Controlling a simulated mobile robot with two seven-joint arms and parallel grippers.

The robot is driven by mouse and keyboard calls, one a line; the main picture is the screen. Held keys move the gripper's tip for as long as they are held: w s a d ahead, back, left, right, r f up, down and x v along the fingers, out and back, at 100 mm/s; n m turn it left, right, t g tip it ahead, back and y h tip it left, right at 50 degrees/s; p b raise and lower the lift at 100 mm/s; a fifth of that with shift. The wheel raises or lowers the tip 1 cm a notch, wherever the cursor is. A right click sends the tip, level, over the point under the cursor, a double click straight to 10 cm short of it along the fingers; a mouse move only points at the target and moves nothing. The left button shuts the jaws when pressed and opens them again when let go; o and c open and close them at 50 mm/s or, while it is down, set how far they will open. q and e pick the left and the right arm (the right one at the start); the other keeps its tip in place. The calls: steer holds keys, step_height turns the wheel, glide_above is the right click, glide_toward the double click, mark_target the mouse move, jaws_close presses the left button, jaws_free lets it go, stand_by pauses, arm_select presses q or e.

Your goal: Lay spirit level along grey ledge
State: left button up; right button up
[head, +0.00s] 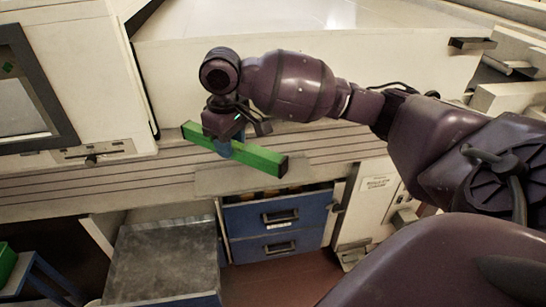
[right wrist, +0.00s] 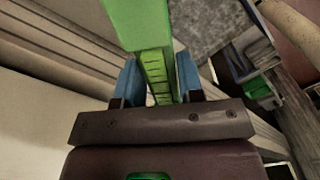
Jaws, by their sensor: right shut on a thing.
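The spirit level is a long green bar (head: 262,159) with a dark end, in the middle of the head view. My right gripper (head: 224,148) is shut on it, left of the bar's middle. The bar slants down to the right, in front of the ribbed machine front. The grey ledge (head: 215,181) shows just below it; I cannot tell whether the two touch. In the right wrist view the level (right wrist: 140,25) runs between the blue fingers of my right gripper (right wrist: 158,82). My left gripper is not in view.
Blue drawers (head: 275,216) stand below the ledge. A grey-topped blue cart (head: 165,255) is at lower left, with a green bin (head: 6,262) farther left. A dark-framed panel (head: 30,90) is at upper left. A white labelled box (head: 372,200) stands right of the drawers.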

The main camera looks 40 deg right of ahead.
steer(key=w+d+r+n+p, duration=0.3)
steer(key=w+d+n, duration=0.1)
steer(key=d+n, duration=0.35)
steer(key=b, duration=0.2)
glide_above(255, 179)
steer(key=shift+n, duration=0.35)
step_height(255, 179, down, 14)
steer(key=shift+r, duration=0.2)
steer(key=shift+f, duration=0.55)
step_height(255, 179, down, 6)
steer(key=shift+r+b, duration=0.25)
steer(key=shift+b, duration=0.5)
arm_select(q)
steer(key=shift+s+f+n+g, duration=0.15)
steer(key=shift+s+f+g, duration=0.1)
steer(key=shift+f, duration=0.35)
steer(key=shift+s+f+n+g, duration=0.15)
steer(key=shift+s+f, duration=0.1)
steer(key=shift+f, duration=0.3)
arm_select(e)
steer(key=shift+r, duration=0.1)
steer(key=shift+f, duration=0.2)
steer(key=o, duration=1)
